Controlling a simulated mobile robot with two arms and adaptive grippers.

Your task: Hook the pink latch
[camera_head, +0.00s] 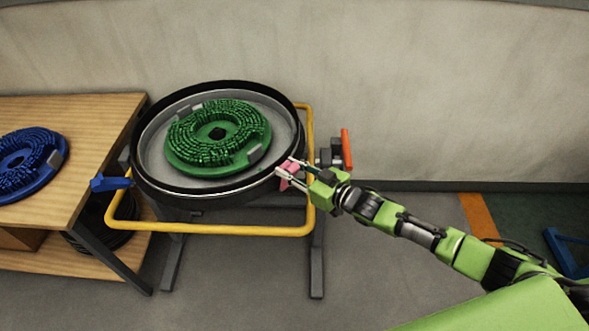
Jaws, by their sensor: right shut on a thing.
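The pink latch (285,179) is at the right front side of the round tank (180,203), against its outer wall. My right gripper (289,175) reaches in from the right and is shut on the pink latch. Its fingers cover part of the latch, so I cannot tell whether the latch is hooked on the rim. The tank has a black rim and a pale inside. My left gripper is not in view.
A green brush disc (182,160) lies in the tank. A yellow rail (250,231) surrounds the stand. A blue latch (108,183) is at the left and a red handle (346,149) at the right. A wooden table (95,115) carries a blue brush disc (40,150).

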